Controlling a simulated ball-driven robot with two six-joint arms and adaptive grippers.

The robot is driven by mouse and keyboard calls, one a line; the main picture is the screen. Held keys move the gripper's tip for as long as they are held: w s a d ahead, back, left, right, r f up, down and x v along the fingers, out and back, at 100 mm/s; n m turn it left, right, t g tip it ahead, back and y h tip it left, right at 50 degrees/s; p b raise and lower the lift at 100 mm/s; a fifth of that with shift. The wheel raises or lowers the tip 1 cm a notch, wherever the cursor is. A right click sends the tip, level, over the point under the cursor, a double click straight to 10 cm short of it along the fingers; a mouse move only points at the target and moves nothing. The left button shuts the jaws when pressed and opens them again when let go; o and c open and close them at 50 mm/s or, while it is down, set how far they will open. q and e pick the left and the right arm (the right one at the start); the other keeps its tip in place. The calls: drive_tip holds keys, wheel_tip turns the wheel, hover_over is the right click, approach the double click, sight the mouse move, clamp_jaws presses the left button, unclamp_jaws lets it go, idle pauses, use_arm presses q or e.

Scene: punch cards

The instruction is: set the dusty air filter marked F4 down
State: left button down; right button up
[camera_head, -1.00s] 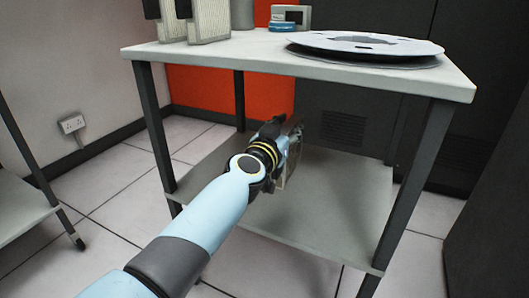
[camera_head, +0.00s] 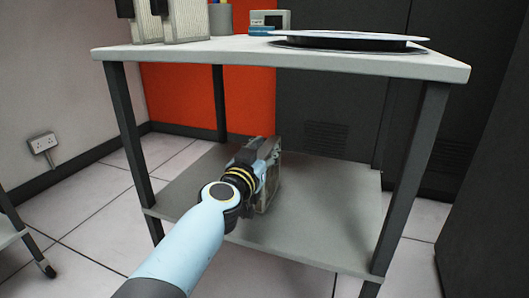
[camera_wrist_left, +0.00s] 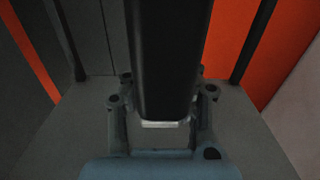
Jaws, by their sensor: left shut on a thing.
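My left gripper (camera_head: 264,158) reaches in between the table legs, over the lower shelf (camera_head: 320,215). It is shut on the air filter (camera_head: 268,185), a dusty grey-beige panel standing roughly upright and partly hidden behind the gripper and wrist. The filter's lower edge is close to the shelf surface; I cannot tell if it touches. The F4 mark is not readable. In the left wrist view, a dark block (camera_wrist_left: 168,60) with a pale lower edge fills the middle, between the gripper's finger links. My right gripper is not in view.
Dark legs stand at the corners. The lower shelf looks bare right of the filter. A cart (camera_head: 12,228) stands at left.

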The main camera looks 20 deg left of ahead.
use_arm(q)
drive_tip(key=shift+f, duration=0.15)
drive_tip(key=c, duration=1.5)
unclamp_jaws()
drive_tip(key=o, duration=0.5)
drive_tip(key=shift+c, duration=0.2)
